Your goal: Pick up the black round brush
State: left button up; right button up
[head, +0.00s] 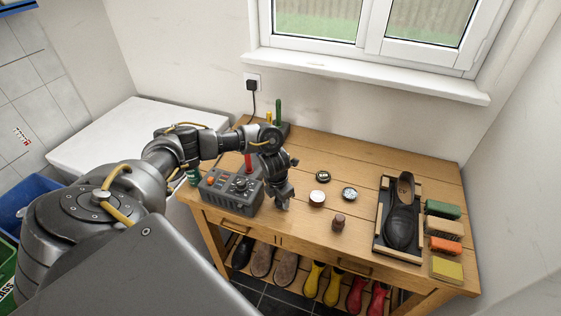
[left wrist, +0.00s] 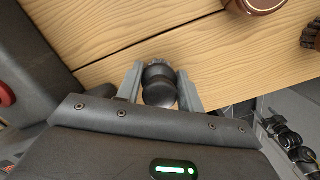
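The black round brush (left wrist: 159,86) shows in the left wrist view as a dark rounded knob with a waist, between the two fingers of my left gripper (left wrist: 160,88). Both fingers appear to touch its sides, so the gripper looks shut on it. Whether its bristles still touch the table is hidden. In the head view my left gripper (head: 284,200) points down close over the table's front part, beside the grey box; the brush cannot be made out there. My right gripper is not in view.
The grey control box (head: 232,190) stands just left of the gripper on the wooden table (head: 305,240). Open and closed tins (head: 317,197) and a small brown brush (head: 339,222) lie to the right. A black shoe (head: 402,222) and coloured blocks (head: 443,209) are farther right.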

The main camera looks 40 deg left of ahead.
pick_arm(q)
jog(key=shift+c, duration=1.4)
jog(key=shift+r, duration=0.15)
jog(key=shift+r+b, duration=0.2)
jog(key=shift+b, duration=0.15)
notch_tip(320, 180, up, 2)
jog(key=shift+r+b, duration=0.2)
jog(key=shift+b, duration=0.65)
jog(key=s+d+r+p, duration=0.1)
jog(key=s+d+r, duration=0.1)
jog(key=s+r, duration=0.3)
jog(key=s+d+r+p, duration=0.1)
jog(key=s+d+r, duration=0.2)
jog(key=s+r, duration=0.2)
jog(key=s, duration=0.3)
jog(key=shift+d, duration=0.25)
